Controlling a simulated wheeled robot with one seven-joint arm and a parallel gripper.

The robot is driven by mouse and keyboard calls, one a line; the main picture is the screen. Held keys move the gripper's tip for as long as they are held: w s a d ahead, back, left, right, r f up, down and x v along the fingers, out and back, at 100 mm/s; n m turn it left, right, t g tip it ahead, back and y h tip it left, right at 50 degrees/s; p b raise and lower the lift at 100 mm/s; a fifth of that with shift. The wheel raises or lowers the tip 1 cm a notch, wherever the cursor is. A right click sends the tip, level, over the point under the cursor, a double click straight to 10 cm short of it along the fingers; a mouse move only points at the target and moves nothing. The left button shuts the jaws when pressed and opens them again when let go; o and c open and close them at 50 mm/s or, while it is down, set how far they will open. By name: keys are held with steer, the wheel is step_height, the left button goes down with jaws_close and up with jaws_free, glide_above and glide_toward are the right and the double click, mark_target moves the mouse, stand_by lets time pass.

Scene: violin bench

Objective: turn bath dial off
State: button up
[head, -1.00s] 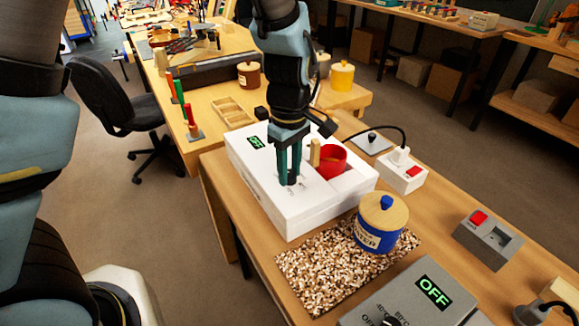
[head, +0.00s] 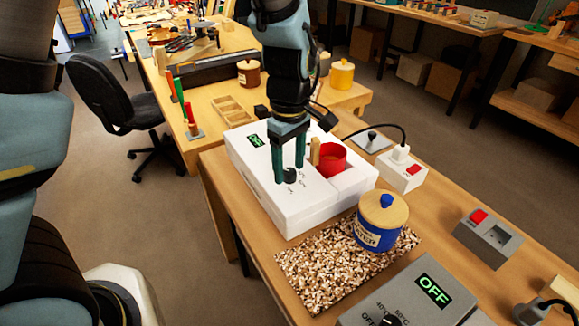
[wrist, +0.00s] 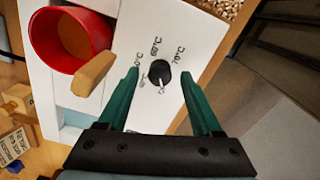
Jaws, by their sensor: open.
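The bath is a white box (head: 262,185) on the near bench, and its small display (head: 256,140) reads OFF. The bath dial (wrist: 159,72) is a round black knob on the white top, with temperature marks around it. Its white pointer mark faces down in the wrist view, away from the 60 and 70 °C marks. The dial (head: 290,175) also shows between my fingers in the head view. My gripper (wrist: 160,75) is open, with one green finger on each side of the dial and gaps showing.
A red pot (head: 331,160) sits in the bath with a wooden piece (wrist: 94,73) beside it, close to my left finger in the wrist view. A blue jar (head: 380,225) stands on a speckled mat (head: 310,275). A grey unit (head: 405,295) at the front also reads OFF.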

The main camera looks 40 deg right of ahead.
mark_target(290, 171)
step_height(290, 171, up, 10)
steer(key=b, duration=0.1)
stand_by(0.6)
steer(key=w+a+f, duration=0.1)
steer(key=w+a, duration=0.7)
steer(key=a, duration=0.1)
steer(key=w+a+f+m, duration=0.1)
steer(key=w+a+m, duration=0.1)
steer(key=a, duration=1.1)
steer(key=w+a+f+m+t, duration=0.1)
steer(key=w+a+f, duration=0.1)
steer(key=a, duration=1.1)
steer(key=shift+w+a+m+t, duration=0.15)
steer(key=shift+w+m+t, duration=0.15)
steer(key=shift+w+m, duration=0.1)
